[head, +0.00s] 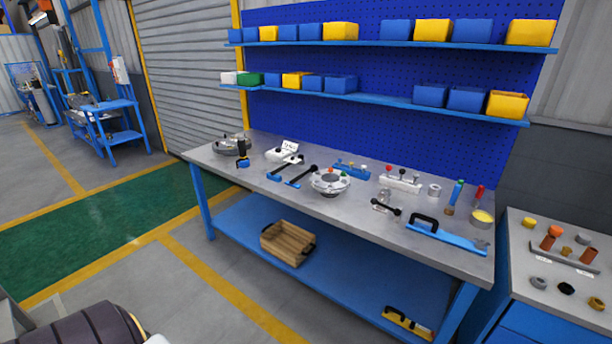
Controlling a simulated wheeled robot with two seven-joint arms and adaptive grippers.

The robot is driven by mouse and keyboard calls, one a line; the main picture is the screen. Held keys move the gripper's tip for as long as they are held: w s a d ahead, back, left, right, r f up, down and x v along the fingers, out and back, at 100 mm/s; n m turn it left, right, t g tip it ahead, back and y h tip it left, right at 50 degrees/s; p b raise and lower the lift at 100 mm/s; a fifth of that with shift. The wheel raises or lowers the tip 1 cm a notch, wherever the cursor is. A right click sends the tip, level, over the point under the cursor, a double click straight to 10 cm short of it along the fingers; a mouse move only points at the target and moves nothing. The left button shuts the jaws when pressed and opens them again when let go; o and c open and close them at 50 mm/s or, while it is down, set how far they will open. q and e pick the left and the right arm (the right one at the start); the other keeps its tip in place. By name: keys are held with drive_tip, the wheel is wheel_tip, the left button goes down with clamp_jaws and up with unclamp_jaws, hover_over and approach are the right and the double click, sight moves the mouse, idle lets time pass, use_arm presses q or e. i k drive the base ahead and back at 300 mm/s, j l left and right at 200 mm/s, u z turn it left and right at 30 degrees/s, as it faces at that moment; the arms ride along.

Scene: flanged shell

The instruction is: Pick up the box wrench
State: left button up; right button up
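No tool on the blue-legged workbench (395,255) can be surely told as the box wrench at this size. Two long tools with blue lower ends lie side by side left of centre: a left one (283,169) and a right one (302,176). A short tool with a black bar (385,208) lies right of centre. A round metal flanged shell (330,182) with small coloured parts on top sits between them. Neither of my grippers is in view.
A similar round metal part (231,146) sits at the bench's left end. A blue piece with a black handle (447,236) lies at the front right. A wooden crate (287,243) stands on the lower shelf. Open green floor (110,228) lies left of the bench.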

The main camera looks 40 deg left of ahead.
sight(314, 167)
drive_tip(key=u, duration=1.7)
drive_tip(key=i+l+u, duration=0.1)
drive_tip(key=i, duration=0.45)
drive_tip(key=i+l+u, duration=0.1)
drive_tip(key=i+l, duration=0.15)
drive_tip(key=i, duration=0.25)
drive_tip(key=i+l+u, duration=0.1)
drive_tip(key=i+l, duration=0.15)
drive_tip(key=i, duration=0.25)
